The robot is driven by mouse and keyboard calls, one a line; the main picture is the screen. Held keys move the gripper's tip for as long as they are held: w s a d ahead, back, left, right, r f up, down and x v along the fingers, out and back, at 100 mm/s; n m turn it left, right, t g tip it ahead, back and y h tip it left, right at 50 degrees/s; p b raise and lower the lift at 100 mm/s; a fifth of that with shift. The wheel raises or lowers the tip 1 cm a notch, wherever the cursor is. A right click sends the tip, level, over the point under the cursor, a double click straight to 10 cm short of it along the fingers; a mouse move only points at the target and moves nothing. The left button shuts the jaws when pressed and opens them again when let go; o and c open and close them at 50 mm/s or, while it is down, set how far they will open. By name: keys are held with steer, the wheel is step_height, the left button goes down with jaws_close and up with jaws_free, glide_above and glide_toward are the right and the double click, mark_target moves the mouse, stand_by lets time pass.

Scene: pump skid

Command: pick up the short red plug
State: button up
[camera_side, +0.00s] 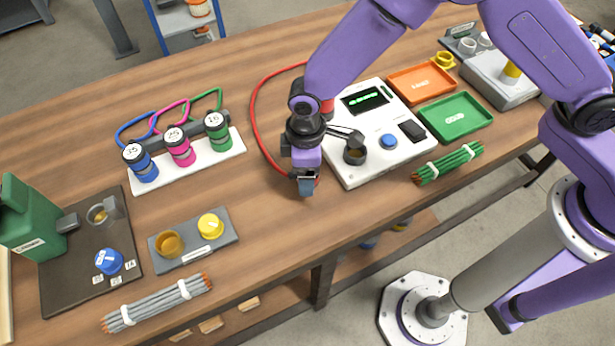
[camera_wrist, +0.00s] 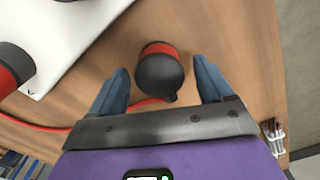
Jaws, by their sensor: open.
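The short red plug (camera_wrist: 160,70) lies on the wooden table in the wrist view, a dark rounded body with a red band. A red cable runs by it. My gripper (camera_wrist: 160,84) is open, with one blue finger on each side of the plug and a visible gap to both. In the side view my gripper (camera_side: 306,187) points down at the table, left of the white test box. It hides most of the plug there; only a bit of red shows beside the fingers.
The white test box (camera_side: 352,172) stands close on the right, with a black lead and a red-and-black part (camera_wrist: 10,68) on it. The red cable (camera_side: 256,110) loops behind my gripper. A white rack (camera_side: 190,170) with coloured plugs is to the left.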

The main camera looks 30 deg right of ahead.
steer(key=shift+f, duration=0.1)
steer(key=c, duration=1.2)
steer(key=shift+r, duration=0.4)
step_height(320, 180, up, 2)
steer(key=shift+a+r, duration=0.1)
steer(key=s+d+r, duration=0.3)
steer(key=r, duration=0.2)
steer(key=shift+s+r, duration=0.15)
steer(key=shift+r, duration=0.15)
steer(key=s+d+r, duration=0.1)
steer(key=s+d, duration=0.1)
steer(key=s+d+r, duration=0.3)
steer(key=s+d, duration=0.1)
steer(key=s, duration=0.1)
steer(key=shift+d+r, duration=0.2)
steer(key=shift+d, duration=0.15)
